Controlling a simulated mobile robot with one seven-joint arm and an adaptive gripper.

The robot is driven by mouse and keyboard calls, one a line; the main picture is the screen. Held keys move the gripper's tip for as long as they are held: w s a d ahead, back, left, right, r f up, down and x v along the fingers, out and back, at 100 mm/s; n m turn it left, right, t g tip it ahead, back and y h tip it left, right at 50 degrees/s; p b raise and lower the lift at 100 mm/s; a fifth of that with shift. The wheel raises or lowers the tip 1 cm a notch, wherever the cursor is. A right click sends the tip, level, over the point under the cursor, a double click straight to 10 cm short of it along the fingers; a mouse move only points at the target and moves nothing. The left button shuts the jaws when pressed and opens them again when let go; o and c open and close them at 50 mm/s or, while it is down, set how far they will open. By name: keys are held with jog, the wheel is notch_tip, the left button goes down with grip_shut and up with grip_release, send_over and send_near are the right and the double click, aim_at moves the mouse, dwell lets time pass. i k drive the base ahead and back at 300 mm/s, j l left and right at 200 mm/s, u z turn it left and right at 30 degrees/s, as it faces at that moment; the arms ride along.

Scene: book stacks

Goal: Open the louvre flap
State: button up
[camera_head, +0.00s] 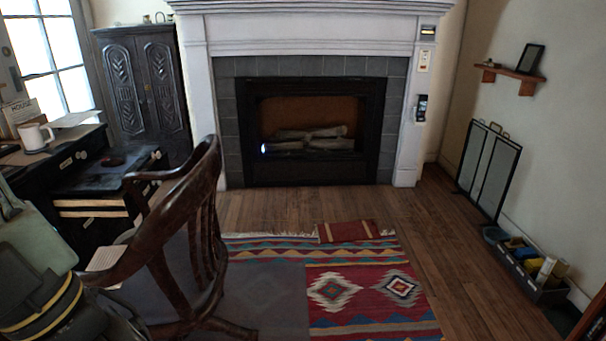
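I cannot make out a louvre flap in this view. The fireplace (315,60) stands at the back centre, with a dark firebox frame (250,130) around some logs. On the right post of its white surround are a small plate (428,31), a switch plate (424,61) and a dark device (421,107); their details are too small to tell. A dark carved cabinet (143,85) with two panelled doors stands left of the fireplace and looks shut.
A wooden armchair (205,190) stands at the left front, beside a dark desk (30,165) with a white mug (36,137). A patterned rug (365,290) covers the middle floor. A folding screen (490,170) and a filled box (530,270) line the right wall. Bare floor (430,230) lies between.

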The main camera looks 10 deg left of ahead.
aim_at(303, 169)
jog(key=i+l+z, duration=0.15)
jog(key=i+z, duration=0.15)
jog(key=i, duration=0.3)
jog(key=i+l, duration=0.1)
jog(key=i, duration=0.6)
jog(key=i+l, duration=0.1)
jog(key=i, duration=0.65)
jog(key=i+u, duration=0.35)
jog(key=i, duration=0.3)
jog(key=i+l+u, duration=0.1)
jog(key=i+u, duration=0.2)
jog(key=i, duration=0.35)
jog(key=i+j+z, duration=0.1)
jog(key=i+j, duration=0.3)
jog(key=i, duration=0.15)
jog(key=i+j+z, duration=0.1)
jog(key=i+j, duration=0.35)
jog(key=i+j+z, duration=0.1)
jog(key=i+j, duration=0.15)
jog(key=j, duration=0.15)
jog(key=i+j+z, duration=0.1)
jog(key=i+j, duration=0.15)
jog(key=j, duration=0.2)
jog(key=i, duration=0.45)
